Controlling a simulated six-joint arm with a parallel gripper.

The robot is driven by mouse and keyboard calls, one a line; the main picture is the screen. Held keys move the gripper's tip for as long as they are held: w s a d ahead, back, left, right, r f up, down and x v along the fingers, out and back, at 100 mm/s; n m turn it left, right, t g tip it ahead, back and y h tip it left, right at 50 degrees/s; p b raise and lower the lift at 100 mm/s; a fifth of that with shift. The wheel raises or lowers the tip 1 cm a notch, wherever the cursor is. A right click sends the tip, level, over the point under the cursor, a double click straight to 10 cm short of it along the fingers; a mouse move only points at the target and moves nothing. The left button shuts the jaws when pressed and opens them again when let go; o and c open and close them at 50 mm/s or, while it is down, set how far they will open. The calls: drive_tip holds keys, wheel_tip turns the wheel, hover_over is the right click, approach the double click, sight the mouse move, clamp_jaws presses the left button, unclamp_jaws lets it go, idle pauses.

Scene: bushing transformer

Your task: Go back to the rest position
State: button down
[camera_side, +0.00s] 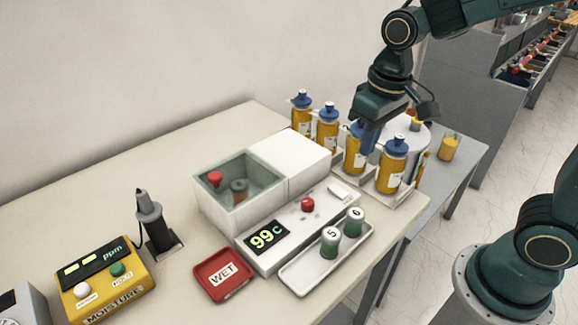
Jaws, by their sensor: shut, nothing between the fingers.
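My gripper (366,137) points down among the yellow bottles with blue caps, at the back right of the table. It is shut and empty, with its fingers close to the cap of a middle bottle (354,158). Whether it touches that bottle I cannot tell. Another bottle (391,172) stands just right of it, and two more (327,130) stand to its left.
A white bath with a glass-walled tank (239,183) and a 99c display sits mid-table. A white tray holds two green cylinders (330,241). A red WET tray (222,276), a probe in a stand (153,223) and a yellow moisture meter (103,281) stand left.

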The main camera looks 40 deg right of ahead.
drive_tip(key=s+d+r+t, duration=0.2)
drive_tip(key=s+r, duration=0.1)
drive_tip(key=s, duration=0.3)
drive_tip(key=s+d+r+t, duration=0.1)
drive_tip(key=s+r+t, duration=0.1)
drive_tip(key=s, duration=0.4)
drive_tip(key=shift+s+d+r, duration=0.35)
drive_tip(key=shift+r, duration=0.3)
idle(0.4)
